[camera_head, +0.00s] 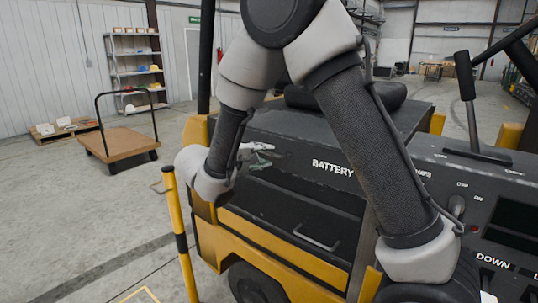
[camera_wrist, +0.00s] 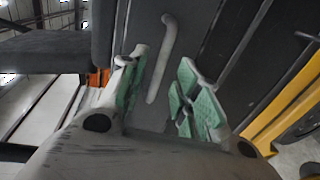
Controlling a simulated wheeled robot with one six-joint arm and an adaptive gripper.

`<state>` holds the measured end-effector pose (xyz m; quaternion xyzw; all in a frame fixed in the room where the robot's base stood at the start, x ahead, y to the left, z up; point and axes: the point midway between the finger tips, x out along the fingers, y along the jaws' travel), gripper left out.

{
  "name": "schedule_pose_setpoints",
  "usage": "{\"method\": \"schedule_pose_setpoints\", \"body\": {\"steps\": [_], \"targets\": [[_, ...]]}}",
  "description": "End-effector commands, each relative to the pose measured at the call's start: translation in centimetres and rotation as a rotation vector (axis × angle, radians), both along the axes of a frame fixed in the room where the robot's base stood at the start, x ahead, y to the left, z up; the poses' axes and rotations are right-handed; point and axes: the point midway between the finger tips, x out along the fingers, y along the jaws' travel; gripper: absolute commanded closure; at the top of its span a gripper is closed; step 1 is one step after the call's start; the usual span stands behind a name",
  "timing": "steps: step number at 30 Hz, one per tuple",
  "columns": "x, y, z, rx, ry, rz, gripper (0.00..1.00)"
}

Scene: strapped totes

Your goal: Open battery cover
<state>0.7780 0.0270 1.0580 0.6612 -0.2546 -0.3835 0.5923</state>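The dark battery cover (camera_head: 300,150), marked "BATTERY", is on the side of a black and yellow vehicle and looks closed. My gripper (camera_head: 264,155) is at its left part in the head view, partly behind my arm. In the wrist view, my gripper (camera_wrist: 164,76) is open, with green-padded fingers apart. A grey bar handle (camera_wrist: 168,40) on a dark panel shows between and beyond the fingers. I see no finger closed on it; whether either touches it I cannot tell.
A second bar handle (camera_head: 316,238) is on the lower dark panel; a yellow post (camera_head: 180,235) stands at front left. The control console (camera_head: 480,190) is at right. A flat cart (camera_head: 120,143) and shelves (camera_head: 136,65) stand at far left. Floor at left is mostly clear.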

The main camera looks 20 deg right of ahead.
Motion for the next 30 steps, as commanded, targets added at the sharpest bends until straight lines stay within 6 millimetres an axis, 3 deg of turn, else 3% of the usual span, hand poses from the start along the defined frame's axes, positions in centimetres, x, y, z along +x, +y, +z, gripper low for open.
{"method": "schedule_pose_setpoints", "body": {"steps": [7, 17, 23, 30], "targets": [[1.9, -2.7, -0.7, 0.001, 0.001, -0.002, 0.68], [2.2, -3.1, -0.8, 0.0, 0.001, 0.0, 0.68], [2.2, -3.1, -0.8, 0.001, 0.002, 0.0, 1.0], [2.2, -3.1, -0.8, 0.002, 0.003, 0.0, 1.0]]}}
